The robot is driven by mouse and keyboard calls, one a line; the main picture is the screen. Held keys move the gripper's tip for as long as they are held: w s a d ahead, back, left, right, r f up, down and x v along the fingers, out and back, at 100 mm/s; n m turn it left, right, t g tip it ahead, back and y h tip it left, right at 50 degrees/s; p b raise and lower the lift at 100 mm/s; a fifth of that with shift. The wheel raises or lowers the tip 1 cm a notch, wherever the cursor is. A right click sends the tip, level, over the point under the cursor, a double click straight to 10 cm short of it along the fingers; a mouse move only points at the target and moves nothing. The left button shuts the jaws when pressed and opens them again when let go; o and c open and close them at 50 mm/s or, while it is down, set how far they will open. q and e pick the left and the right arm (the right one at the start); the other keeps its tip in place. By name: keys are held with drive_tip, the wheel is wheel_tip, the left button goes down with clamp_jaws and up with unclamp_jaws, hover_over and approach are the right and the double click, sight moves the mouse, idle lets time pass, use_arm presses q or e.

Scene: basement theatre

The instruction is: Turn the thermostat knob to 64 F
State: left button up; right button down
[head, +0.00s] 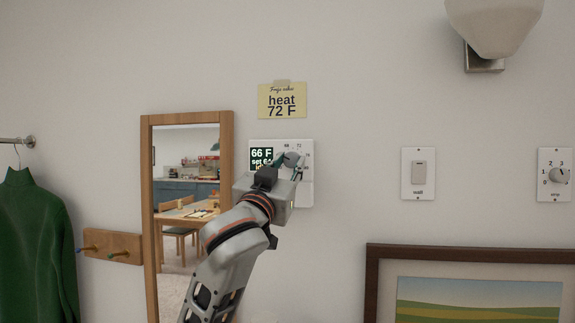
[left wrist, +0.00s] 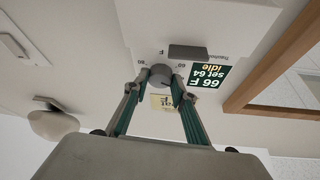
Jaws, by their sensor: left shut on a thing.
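The white thermostat (head: 306,194) is on the wall, right of the mirror; in the left wrist view its plate (left wrist: 205,20) appears upside down. Its dark green display (left wrist: 208,77) reads 66 F, set 64, idle. In the head view my arm partly covers the display (head: 260,154). The round grey knob (left wrist: 160,75) sits between the two fingers of my left gripper (left wrist: 155,84), which is shut on it. In the head view the knob (head: 291,158) shows just above my left gripper (head: 289,167). My right gripper is in neither view.
A yellow note (head: 282,100) above the thermostat reads heat 72 F. A wood-framed mirror (head: 147,215) stands close on the left. A wall switch (head: 418,174), another dial (head: 557,176), a lamp (head: 495,22) and a framed picture (head: 470,256) are to the right.

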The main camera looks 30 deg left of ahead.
use_arm(q)
drive_tip(key=shift+n+y, duration=0.6)
drive_tip(key=shift+n, duration=0.6)
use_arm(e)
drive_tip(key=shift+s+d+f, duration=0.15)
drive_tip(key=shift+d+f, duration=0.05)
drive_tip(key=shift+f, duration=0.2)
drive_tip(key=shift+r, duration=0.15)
use_arm(q)
drive_tip(key=o, duration=1.1)
drive_tip(key=shift+d, duration=0.1)
drive_tip(key=v, duration=1.2)
drive_tip(key=shift+r, duration=0.1)
